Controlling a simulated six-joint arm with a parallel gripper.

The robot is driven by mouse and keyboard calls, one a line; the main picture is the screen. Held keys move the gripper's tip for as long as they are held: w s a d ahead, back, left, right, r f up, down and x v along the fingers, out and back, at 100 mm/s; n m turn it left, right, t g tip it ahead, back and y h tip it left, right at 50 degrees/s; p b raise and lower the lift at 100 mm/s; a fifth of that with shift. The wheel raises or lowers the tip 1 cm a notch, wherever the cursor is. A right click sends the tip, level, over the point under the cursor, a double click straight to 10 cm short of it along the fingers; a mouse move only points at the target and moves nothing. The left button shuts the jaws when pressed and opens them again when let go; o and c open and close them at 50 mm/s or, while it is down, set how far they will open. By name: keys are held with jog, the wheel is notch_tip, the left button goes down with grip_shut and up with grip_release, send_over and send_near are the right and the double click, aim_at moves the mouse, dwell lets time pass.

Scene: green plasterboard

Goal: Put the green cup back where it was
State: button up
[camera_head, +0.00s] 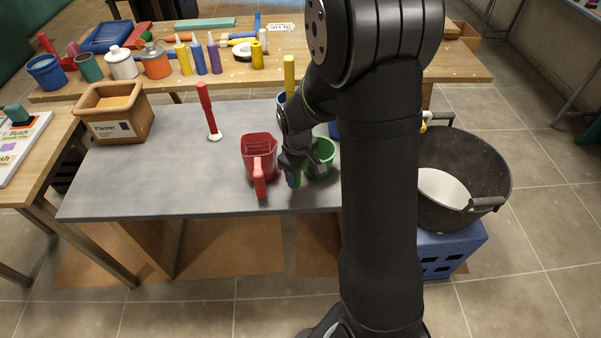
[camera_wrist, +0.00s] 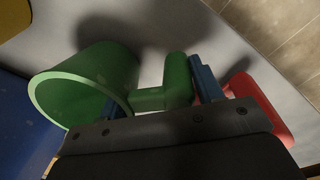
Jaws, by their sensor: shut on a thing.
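The green cup (camera_head: 322,158) is at the right part of the grey table (camera_head: 180,180), partly hidden by my arm. My gripper (camera_head: 292,172) is at its left side, shut on its handle. In the wrist view the green cup (camera_wrist: 85,85) has its open rim toward the lower left, and its handle (camera_wrist: 178,82) lies between the blue fingertips of my gripper (camera_wrist: 160,95). I cannot tell whether the cup touches the table.
A red cup (camera_head: 259,150) stands close left of my gripper, its handle facing front. A red-handled tool (camera_head: 207,110) and a plaster box (camera_head: 118,110) are further left. A black bucket (camera_head: 460,170) is beyond my arm on the right. The table's front left is clear.

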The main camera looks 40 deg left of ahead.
jog(key=shift+f, duration=0.35)
jog(key=shift+f, duration=0.15)
jog(key=o, duration=1.1)
jog(key=shift+c, duration=0.2)
jog(key=r, duration=0.8)
jog(key=s+r, duration=0.1)
jog(key=r, duration=0.3)
jog(key=shift+r, duration=0.15)
